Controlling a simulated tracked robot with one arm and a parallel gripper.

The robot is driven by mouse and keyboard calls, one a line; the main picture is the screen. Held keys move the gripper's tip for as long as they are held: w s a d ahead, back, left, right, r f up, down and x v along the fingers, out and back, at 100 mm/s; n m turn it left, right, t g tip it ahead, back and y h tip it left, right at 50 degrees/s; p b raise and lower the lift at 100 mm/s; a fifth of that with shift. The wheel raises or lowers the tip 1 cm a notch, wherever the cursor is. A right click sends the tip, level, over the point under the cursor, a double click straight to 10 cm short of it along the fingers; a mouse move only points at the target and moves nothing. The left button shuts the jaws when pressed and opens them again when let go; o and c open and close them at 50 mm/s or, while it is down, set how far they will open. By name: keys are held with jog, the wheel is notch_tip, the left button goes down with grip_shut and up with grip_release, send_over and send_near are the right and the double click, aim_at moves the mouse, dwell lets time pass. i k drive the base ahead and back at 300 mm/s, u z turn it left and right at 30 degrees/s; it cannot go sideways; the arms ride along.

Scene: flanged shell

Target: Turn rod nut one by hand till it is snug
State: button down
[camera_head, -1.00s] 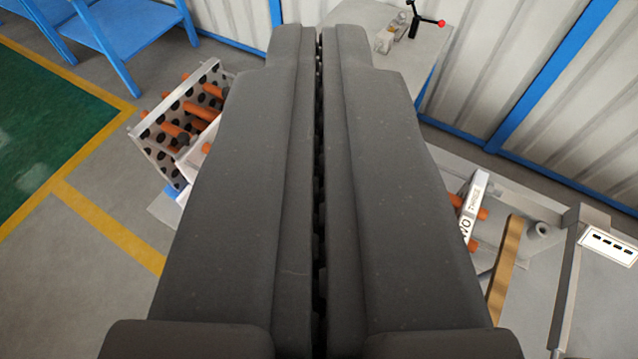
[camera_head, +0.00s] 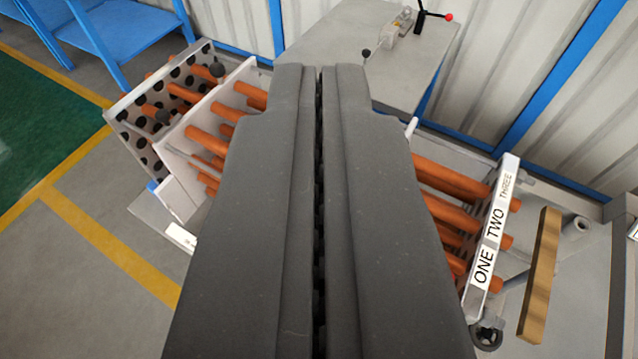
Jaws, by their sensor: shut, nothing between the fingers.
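My gripper (camera_head: 319,72) is shut and empty. Its two dark grey fingers fill the middle of the view and hide the centre of the work. Behind them runs a bundle of orange tubes (camera_head: 449,212), which shows on both sides. On the right, the tubes pass through a white plate (camera_head: 490,240) labelled ONE, TWO and THREE. A dark round fitting (camera_head: 487,336) sits at the lower end of that plate, near the ONE label. I cannot tell whether it is rod nut one. No other nut can be made out.
A white plate (camera_head: 195,140) and a perforated plate (camera_head: 160,105) stand at the left around tubes. A wooden bar (camera_head: 540,275) lies right of the labelled plate. A grey table (camera_head: 345,40) with a small clamp-like device (camera_head: 405,22) stands behind. Blue racks (camera_head: 105,35) are far left.

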aim_at(488, 318)
jog(key=u, duration=0.1)
jog(key=k, duration=0.95)
jog(key=z, duration=0.6)
